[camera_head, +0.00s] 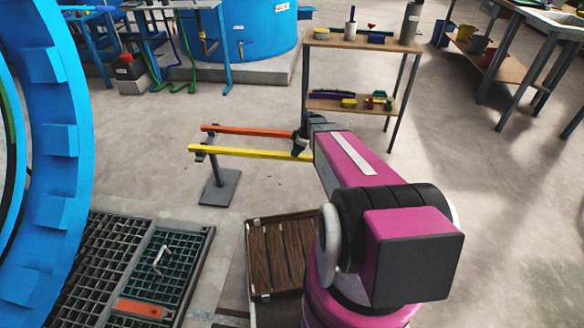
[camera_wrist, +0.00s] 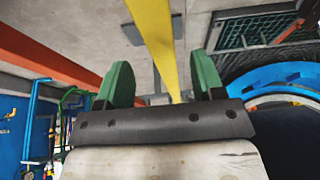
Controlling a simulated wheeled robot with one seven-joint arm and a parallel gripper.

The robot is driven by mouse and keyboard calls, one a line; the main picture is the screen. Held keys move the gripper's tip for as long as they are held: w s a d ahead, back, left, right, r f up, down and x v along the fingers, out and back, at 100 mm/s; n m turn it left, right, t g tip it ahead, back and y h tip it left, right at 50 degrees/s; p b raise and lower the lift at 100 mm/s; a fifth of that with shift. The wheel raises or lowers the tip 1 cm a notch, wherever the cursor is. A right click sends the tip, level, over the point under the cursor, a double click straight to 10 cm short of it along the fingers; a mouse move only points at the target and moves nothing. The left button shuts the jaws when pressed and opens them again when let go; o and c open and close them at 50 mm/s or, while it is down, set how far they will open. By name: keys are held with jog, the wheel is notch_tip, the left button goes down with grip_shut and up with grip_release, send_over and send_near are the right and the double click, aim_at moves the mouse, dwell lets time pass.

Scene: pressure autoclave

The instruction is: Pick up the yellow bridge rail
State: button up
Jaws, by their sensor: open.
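The yellow bridge rail (camera_head: 240,152) is a long straight bar lying level on a grey stand (camera_head: 219,187), beside a parallel orange rail (camera_head: 248,130). Its right end is hidden behind my arm in the head view. In the wrist view the yellow rail (camera_wrist: 155,40) runs from the top edge down to the space between the two green fingers of my gripper (camera_wrist: 163,85). The fingers are apart, one on each side of the rail. I cannot tell whether they touch it. The orange rail (camera_wrist: 45,62) passes left of the fingers.
A wooden slatted crate (camera_head: 283,258) and floor grating (camera_head: 110,265) lie below. A large blue ring (camera_head: 60,140) stands at the left. A shelf table (camera_head: 350,44) with tools stands behind the rails, and a blue tank (camera_head: 250,30) at the back.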

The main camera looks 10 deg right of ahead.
jog(key=x, duration=0.5)
jog(key=shift+f, duration=0.4)
grip_shut()
